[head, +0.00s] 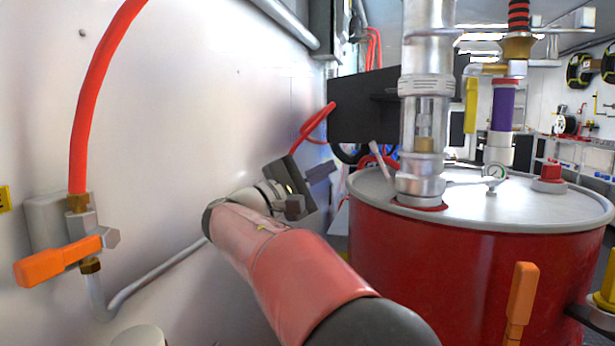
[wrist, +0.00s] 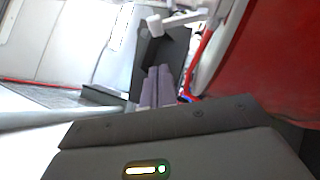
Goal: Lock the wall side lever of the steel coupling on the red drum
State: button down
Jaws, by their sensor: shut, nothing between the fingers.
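The red drum (head: 440,275) stands at the right of the head view, its red side also at the right of the wrist view (wrist: 275,60). The steel coupling (head: 420,188) sits on the lid at the foot of a vertical metal pipe. Its wall side lever (head: 379,150) sticks up and out to the left, tilted, not lying against the coupling. A pale bar that looks like this lever (wrist: 183,20) shows beyond my fingers in the wrist view. My gripper (head: 322,185) is shut and empty, between wall and drum, left of the lever and apart from it. My fingers (wrist: 158,85) lie together.
The white wall (head: 200,110) is close on the left, with an orange-handled valve (head: 65,257) and red hose (head: 95,85). A black bracket (head: 360,105) juts out behind the pipe. An orange handle (head: 520,295) is in front.

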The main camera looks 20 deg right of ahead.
aim_at(381, 163)
jog(key=s+d+r, duration=0.1)
jog(key=d+r, duration=0.2)
jog(key=d, duration=0.3)
jog(key=shift+d+p, duration=0.15)
jog(key=shift+p, duration=0.2)
jog(key=shift+s, duration=0.1)
jog(key=shift+s+d+r+m+g+y, duration=0.3)
jog(key=shift+d+r+m+y, duration=0.2)
jog(key=shift+r+m, duration=0.15)
